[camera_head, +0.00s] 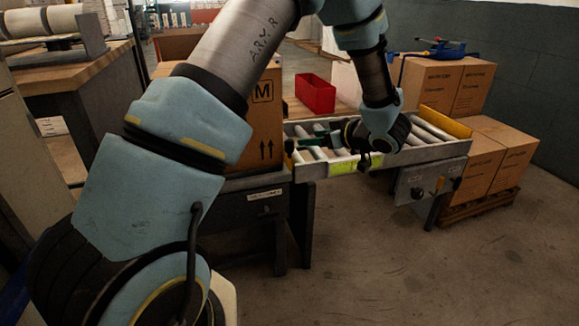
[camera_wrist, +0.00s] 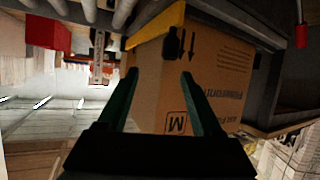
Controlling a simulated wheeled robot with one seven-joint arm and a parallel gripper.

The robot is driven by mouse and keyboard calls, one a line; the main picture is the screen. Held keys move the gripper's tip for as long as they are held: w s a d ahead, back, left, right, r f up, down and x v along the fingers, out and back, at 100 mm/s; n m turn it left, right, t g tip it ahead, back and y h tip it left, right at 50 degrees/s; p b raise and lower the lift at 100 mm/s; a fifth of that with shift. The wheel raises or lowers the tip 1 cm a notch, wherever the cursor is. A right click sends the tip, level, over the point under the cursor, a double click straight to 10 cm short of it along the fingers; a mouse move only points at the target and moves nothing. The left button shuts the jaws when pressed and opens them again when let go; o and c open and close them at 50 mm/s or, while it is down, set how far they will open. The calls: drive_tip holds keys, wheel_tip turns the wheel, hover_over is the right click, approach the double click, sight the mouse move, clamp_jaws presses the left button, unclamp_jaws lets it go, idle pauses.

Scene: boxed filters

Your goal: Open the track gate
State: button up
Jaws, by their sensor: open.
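My gripper (camera_head: 305,142) reaches left over the roller track (camera_head: 430,152) toward a cardboard box marked M (camera_head: 262,120). In the wrist view my gripper (camera_wrist: 160,74) has its two dark green fingers apart, with nothing seen held between them. The box (camera_wrist: 215,75) fills the view beyond them, its M upside down. A yellow plate (camera_wrist: 155,24) with a black knob-like part (camera_wrist: 173,43) lies between the rollers (camera_wrist: 122,12) and the box; it looks like the track gate. My fingertips are below it in the picture, apart from the knob.
A red bin (camera_head: 315,93) stands behind the track. A yellow end plate (camera_head: 445,122) is at the track's right end. Stacked boxes (camera_head: 500,150) stand on a pallet at the right. A wooden bench (camera_head: 75,70) is at the left. The floor in front is clear.

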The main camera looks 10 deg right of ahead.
sight(293, 145)
drive_tip(key=shift+y, duration=0.5)
drive_tip(key=x, duration=0.3)
drive_tip(key=f+b+x, duration=0.1)
drive_tip(key=x, duration=0.2)
drive_tip(key=s+f+x, duration=0.1)
drive_tip(key=x, duration=0.3)
drive_tip(key=shift+s+a+r+b, duration=0.1)
drive_tip(key=shift+a+b, duration=0.1)
drive_tip(key=shift+b, duration=0.1)
clamp_jaws()
idle(0.7)
